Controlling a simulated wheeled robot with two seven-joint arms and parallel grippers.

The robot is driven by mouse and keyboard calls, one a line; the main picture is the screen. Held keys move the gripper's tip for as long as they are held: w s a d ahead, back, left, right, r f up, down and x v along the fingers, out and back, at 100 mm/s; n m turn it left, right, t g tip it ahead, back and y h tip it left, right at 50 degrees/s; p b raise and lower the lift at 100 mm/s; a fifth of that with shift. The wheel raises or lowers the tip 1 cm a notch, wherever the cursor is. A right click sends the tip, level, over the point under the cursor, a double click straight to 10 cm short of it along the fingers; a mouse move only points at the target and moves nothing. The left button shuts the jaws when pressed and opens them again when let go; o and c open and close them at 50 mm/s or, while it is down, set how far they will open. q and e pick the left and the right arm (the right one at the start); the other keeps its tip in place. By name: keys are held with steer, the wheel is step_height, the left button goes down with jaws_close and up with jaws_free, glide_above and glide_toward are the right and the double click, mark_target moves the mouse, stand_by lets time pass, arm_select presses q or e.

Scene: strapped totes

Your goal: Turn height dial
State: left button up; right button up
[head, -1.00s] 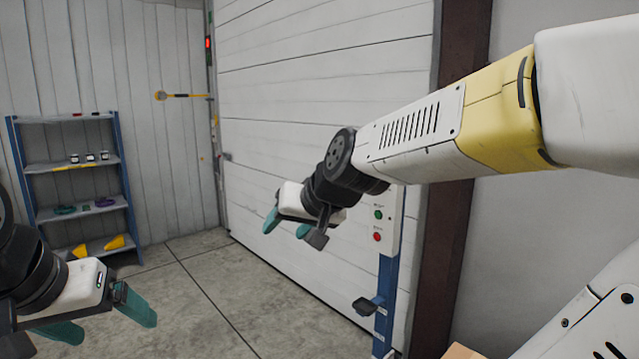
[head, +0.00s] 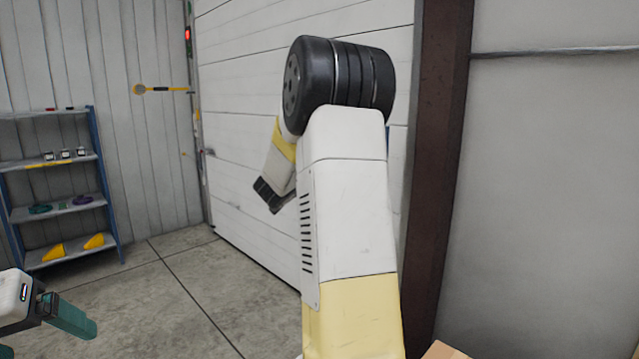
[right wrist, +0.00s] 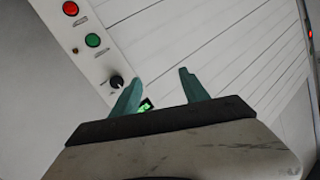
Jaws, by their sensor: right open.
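The height dial (right wrist: 116,82) is a small black knob on a pale control panel (right wrist: 84,62), in the right wrist view. A green button (right wrist: 93,40) and a red button (right wrist: 70,8) sit in line with it. My right gripper (right wrist: 160,90) is open and empty. Its left finger is close beside the dial in the picture; I cannot tell whether they touch. A small lit green display (right wrist: 146,105) shows partly behind that finger. In the head view my right arm hides the panel. My left gripper (head: 60,314) is at the lower left edge, partly cut off, its fingers apart and empty.
A large white sectional door (head: 250,90) stands behind my right arm, with a dark brown post (head: 438,130) to its right. A blue shelf rack (head: 62,185) with small items stands at the left. The floor (head: 190,290) between is clear.

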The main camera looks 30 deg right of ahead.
steer(key=d+f+m+g+h, duration=0.3)
steer(key=d+g+h, duration=0.2)
steer(key=d, duration=0.9)
steer(key=shift+s+d+f, duration=0.15)
steer(key=shift+s+d, duration=0.15)
steer(key=shift+s, duration=0.15)
jaws_close()
